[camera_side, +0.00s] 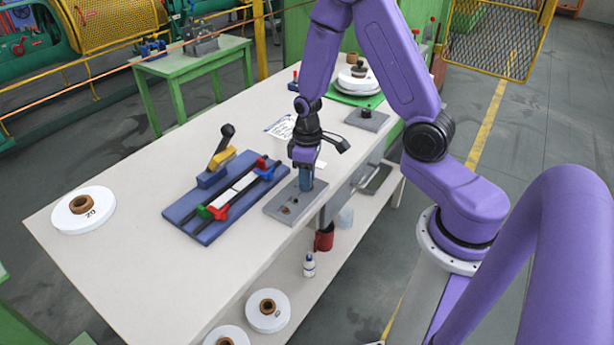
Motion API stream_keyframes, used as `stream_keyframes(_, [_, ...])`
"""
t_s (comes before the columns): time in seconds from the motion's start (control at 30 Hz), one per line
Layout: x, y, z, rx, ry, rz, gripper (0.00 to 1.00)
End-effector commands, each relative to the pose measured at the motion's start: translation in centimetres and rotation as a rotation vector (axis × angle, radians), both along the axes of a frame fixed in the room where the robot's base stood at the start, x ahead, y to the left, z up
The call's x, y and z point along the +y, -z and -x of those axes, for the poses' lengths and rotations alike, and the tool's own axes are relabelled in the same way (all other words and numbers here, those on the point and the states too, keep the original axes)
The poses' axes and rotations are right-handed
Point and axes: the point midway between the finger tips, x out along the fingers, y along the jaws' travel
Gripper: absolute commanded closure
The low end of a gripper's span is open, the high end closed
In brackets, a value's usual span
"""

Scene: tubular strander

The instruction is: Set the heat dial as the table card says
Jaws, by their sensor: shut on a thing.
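My gripper (304,168) points down over a flat grey plate (280,213) at the table's front edge. It is shut on an upright blue-grey piece (306,184) at the plate's far end. I cannot tell whether this piece is the heat dial; no scale or marks can be made out. Another grey plate (376,124) with a dark knob (366,113) lies farther back.
A blue clamp fixture (190,226) with a black-handled lever stands left of the plate. Stacked white discs (358,82) stand on a green mat at the back. The table's near left is clear.

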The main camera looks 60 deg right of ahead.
Motion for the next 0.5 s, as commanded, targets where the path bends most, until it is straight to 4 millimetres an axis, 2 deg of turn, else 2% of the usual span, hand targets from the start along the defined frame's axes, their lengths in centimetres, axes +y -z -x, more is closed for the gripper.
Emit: stream_keyframes(0.5, [0.03, -0.03, 0.10, 0.001, 0.480, 0.000, 1.00])
